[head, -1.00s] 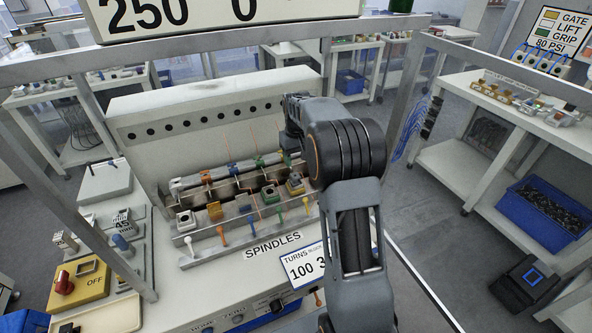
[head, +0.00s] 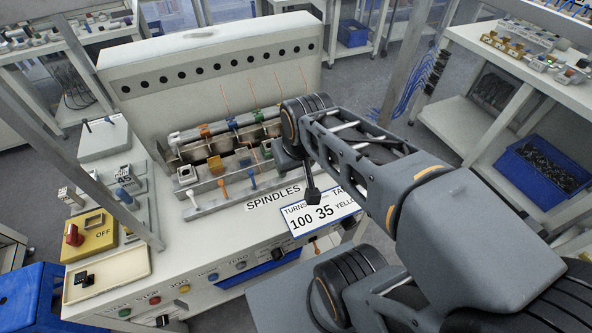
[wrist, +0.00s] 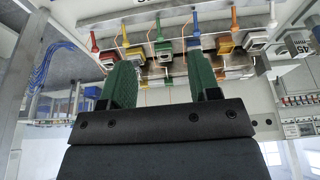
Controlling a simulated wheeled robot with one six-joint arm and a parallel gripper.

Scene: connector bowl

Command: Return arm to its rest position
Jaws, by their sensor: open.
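My arm (head: 365,160) reaches from the lower right to a bend beside the right end of the spindle rack (head: 222,195). My gripper (wrist: 160,66) shows in the wrist view with two green fingers spread apart and nothing between them. The wrist view looks upside down at the rack, with its row of coloured levers beyond the fingertips and apart from them. In the head view the green fingers cannot be made out. My arm hides the right end of the rack and part of the machine's front.
The spindle machine (head: 210,62) stands in the middle, with a sign (head: 318,212) on its front ledge. A yellow block with a red knob (head: 73,235) and a beige tray (head: 107,275) lie at left. A shelf with a blue bin (head: 545,160) stands at right. Metal posts frame the machine.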

